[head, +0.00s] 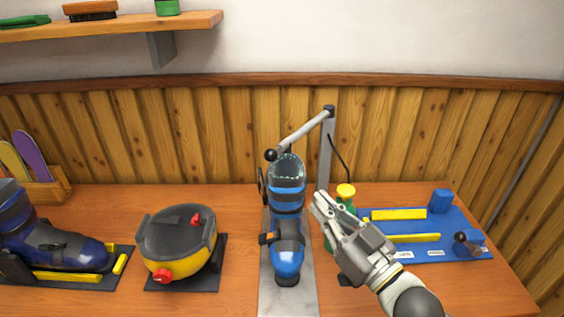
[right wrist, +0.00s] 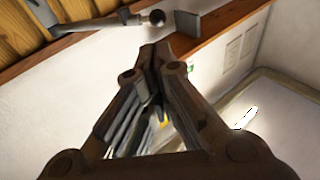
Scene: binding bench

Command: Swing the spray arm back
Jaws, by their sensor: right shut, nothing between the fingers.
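The spray arm (head: 304,131) is a grey bar on an upright post (head: 326,152) behind the bench's middle. It reaches left and forward, and its black ball knob (head: 271,155) is at the top of the blue ski boot (head: 288,255). My right gripper (head: 320,203) is shut and empty, right of the boot and below the arm, apart from the knob. In the right wrist view the spray arm (right wrist: 97,24) and its knob (right wrist: 157,17) lie beyond my shut fingertips (right wrist: 153,50). My left gripper is out of view.
A green bottle with a yellow cap (head: 346,190) stands behind my right gripper, partly hidden. A blue board (head: 460,250) with yellow bars lies at right. A yellow and black device (head: 178,245) and another boot (head: 55,245) stand at left. A shelf (head: 110,24) hangs above.

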